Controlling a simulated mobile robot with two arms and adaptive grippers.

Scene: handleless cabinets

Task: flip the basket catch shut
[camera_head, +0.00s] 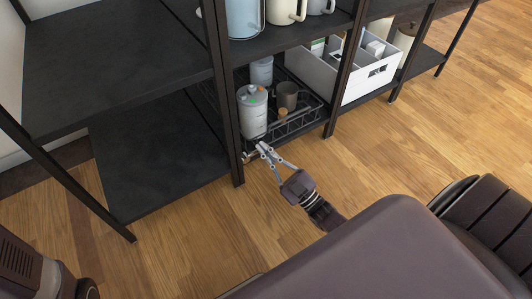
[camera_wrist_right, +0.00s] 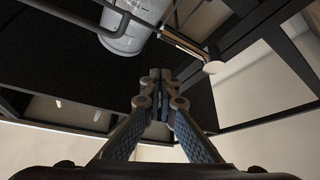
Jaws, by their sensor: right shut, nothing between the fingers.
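The dark wire basket (camera_head: 301,121) sits on the low shelf of the rack, holding a pale canister (camera_head: 253,112), a dark mug (camera_head: 287,95) and other items. My right gripper (camera_head: 263,148) is at the basket's front left corner, fingers shut and empty. In the right wrist view the shut fingertips (camera_wrist_right: 161,78) point up below the canister (camera_wrist_right: 125,30). A thin bar with a pale round end (camera_wrist_right: 211,67) lies up and right of them, apart in the picture; it may be the catch. The catch is too small to make out in the head view. My left gripper is not in view.
Black rack posts (camera_head: 224,100) stand left and right of the basket. A white divided box (camera_head: 365,82) is on the shelf to the right. Empty dark shelves (camera_head: 155,170) are at left. The wooden floor (camera_head: 375,150) in front is clear.

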